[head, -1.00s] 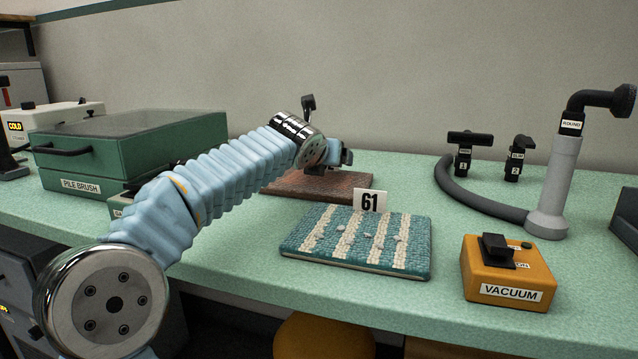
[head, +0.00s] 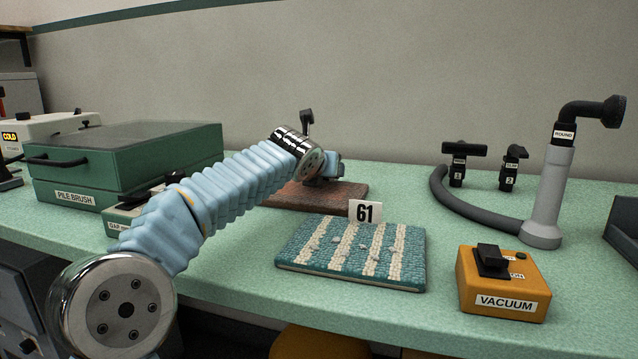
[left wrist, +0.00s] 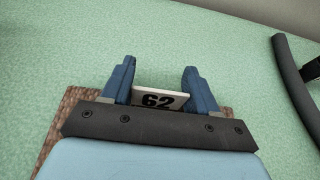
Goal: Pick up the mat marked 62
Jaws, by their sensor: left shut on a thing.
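The mat marked 62 (head: 345,194) is reddish brown and lies flat at the back of the bench, behind the striped mat. In the left wrist view its woven surface (left wrist: 75,102) shows left of my gripper, and its white 62 tag (left wrist: 160,99) stands between the blue fingers. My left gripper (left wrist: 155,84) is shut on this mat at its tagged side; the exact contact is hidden. In the head view my wrist covers the far left part of the mat and hides the fingers. My right gripper is in neither view.
A teal and cream striped mat tagged 61 (head: 352,254) lies in front. The orange vacuum box (head: 504,284) and a grey hose with an upright nozzle (head: 549,190) stand at right. The green pile brush box (head: 128,170) is at left. A wall (head: 400,80) rises behind.

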